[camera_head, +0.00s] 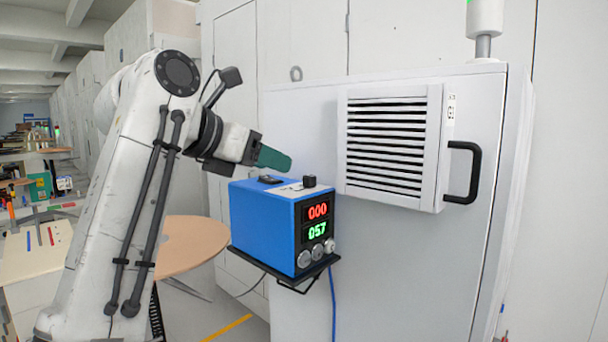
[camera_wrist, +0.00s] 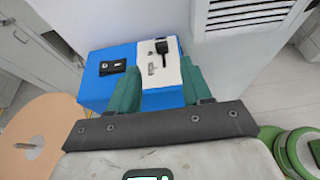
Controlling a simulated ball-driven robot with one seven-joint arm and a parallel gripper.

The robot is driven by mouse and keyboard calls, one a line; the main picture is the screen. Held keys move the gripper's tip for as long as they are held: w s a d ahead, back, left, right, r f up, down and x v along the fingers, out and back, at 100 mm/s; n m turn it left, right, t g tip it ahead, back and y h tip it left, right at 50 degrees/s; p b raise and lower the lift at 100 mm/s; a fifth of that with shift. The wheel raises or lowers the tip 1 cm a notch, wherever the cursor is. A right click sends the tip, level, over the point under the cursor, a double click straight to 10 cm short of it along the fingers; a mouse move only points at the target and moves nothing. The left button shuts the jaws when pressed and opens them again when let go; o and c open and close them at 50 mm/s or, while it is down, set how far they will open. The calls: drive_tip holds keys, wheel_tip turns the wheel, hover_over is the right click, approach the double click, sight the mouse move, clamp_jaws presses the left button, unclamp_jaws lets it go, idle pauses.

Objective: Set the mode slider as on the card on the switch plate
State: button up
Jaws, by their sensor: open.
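A blue box (camera_head: 262,222) stands on a small black shelf at the cabinet front. A white plate (camera_head: 287,191) lies on its top, and it also shows in the wrist view (camera_wrist: 151,99). A black knob (camera_wrist: 162,47), perhaps the mode slider, stands up at the plate's far end; it shows in the head view too (camera_head: 309,181). Small grey marks (camera_wrist: 152,70) on the plate are too small to read. My gripper (camera_wrist: 160,66) has green fingers, open and empty, apart on either side of the plate in the wrist view. In the head view my gripper (camera_head: 284,163) is above the box top.
A black switch part (camera_wrist: 112,67) lies left of the plate on the box top. A louvred vent (camera_head: 388,140) and a black handle (camera_head: 463,172) stick out of the cabinet (camera_head: 478,260) at the right. A round wooden table (camera_head: 190,244) stands at the left.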

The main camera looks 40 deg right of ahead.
sight(308, 176)
drive_tip(key=p+x, duration=0.2)
drive_tip(key=x, duration=0.8)
drive_tip(key=shift+d, duration=0.1)
clamp_jaws()
idle(0.4)
